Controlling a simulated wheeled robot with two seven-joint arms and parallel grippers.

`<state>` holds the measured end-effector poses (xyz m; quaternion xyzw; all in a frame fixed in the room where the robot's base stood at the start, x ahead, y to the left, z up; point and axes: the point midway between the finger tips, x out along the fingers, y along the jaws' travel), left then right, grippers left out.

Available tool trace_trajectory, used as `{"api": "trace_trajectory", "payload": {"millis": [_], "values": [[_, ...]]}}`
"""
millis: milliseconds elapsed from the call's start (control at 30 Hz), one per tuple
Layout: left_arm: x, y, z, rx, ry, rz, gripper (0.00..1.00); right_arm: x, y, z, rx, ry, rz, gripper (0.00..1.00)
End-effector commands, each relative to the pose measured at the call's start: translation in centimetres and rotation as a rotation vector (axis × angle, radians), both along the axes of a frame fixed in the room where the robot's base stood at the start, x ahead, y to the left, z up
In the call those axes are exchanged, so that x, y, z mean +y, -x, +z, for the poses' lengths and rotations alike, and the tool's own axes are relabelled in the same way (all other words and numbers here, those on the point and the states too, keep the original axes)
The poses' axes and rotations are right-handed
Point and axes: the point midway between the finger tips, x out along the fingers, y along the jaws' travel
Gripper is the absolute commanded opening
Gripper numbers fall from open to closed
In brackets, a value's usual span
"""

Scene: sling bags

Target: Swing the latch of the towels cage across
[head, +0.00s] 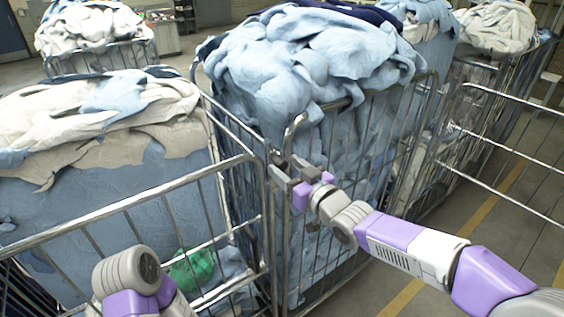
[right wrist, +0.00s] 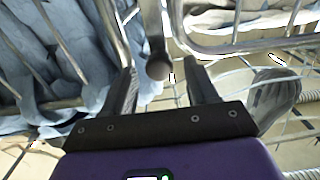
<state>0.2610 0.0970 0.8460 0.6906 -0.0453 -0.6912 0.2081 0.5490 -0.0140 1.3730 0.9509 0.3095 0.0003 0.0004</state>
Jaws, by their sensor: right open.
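The towels cage (head: 432,110) is a tall metal wire cage heaped with light blue cloths, in the middle of the head view. My right gripper (head: 283,163) is at its near left corner post, beside the front gate. In the right wrist view, my right gripper (right wrist: 161,68) is open. A metal rod with a rounded end, which looks like the latch (right wrist: 157,68), lies between its fingers. I see no finger closed on it. In the head view the latch is small and largely hidden by the gripper. Only a link of my left arm shows at bottom left; its gripper is out of view.
A second cage (head: 120,203) with beige and blue cloths stands close on the left, a green bundle (head: 190,268) low inside. More loaded cages stand behind and at right. An open wire panel (head: 515,155) is at right. Floor with yellow lines (head: 400,298) shows at lower right.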

Motion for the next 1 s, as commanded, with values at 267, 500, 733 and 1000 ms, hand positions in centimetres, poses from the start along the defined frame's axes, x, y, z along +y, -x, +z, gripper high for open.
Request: {"api": "trace_trajectory", "payload": {"millis": [267,500,733,1000], "values": [[0.0,0.0,0.4,0.000,0.000,0.000,0.00,1.4,-2.0,0.0,0.001,-0.001,-0.001,0.58],[0.0,0.0,0.4,0.000,0.000,0.000,0.00,1.4,-2.1,0.0,0.001,0.000,-0.002,0.58],[0.0,0.0,0.4,0.000,0.000,0.000,0.00,1.4,-2.1,0.0,0.001,0.000,-0.001,0.29],[0.0,0.0,0.4,0.000,0.000,0.000,0.00,1.4,-2.1,0.0,0.000,-0.001,-0.002,0.00]]}}
